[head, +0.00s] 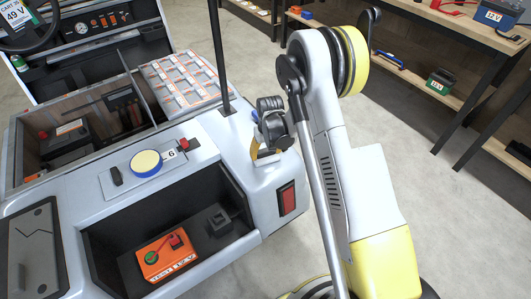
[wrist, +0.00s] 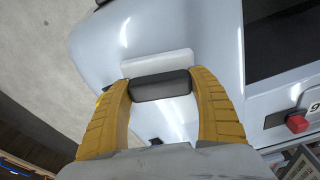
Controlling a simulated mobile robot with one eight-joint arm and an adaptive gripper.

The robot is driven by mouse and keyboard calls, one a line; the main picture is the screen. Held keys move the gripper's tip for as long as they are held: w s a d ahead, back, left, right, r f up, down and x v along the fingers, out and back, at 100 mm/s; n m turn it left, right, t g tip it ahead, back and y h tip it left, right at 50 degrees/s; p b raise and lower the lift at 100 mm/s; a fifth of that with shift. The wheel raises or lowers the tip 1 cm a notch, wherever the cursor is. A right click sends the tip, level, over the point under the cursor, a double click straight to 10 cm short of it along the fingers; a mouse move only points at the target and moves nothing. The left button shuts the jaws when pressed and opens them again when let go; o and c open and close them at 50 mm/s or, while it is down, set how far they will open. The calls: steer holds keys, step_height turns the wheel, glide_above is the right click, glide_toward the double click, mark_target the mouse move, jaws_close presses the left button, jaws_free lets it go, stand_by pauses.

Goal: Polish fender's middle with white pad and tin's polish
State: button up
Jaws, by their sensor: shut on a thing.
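My gripper (head: 262,153) is at the cart's rear corner, over the pale grey fender (head: 262,190). In the wrist view its two yellow fingers are shut on the black grip of the white pad (wrist: 157,66). The pad lies flat along the fender's glossy surface (wrist: 185,30); I cannot tell whether it touches. In the head view the pad is mostly hidden by my gripper. The round blue tin (head: 146,163) of pale yellow polish stands open on the cart's deck, left of my gripper.
A red switch (head: 184,144) and a "6" label sit beside the tin. A dark post (head: 218,60) rises close to my gripper. A red tail light (head: 287,197) is below. Shelves (head: 470,25) stand at right.

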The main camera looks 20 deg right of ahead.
mark_target(265, 149)
step_height(265, 149, up, 3)
steer(key=shift+w+f+p, duration=0.1)
steer(key=shift+f+p, duration=0.1)
steer(key=shift+p, duration=0.2)
steer(key=shift+r+p, duration=1.2)
steer(key=shift+r, duration=1.2)
steer(key=shift+w+f, duration=0.1)
steer(key=shift+f, duration=0.05)
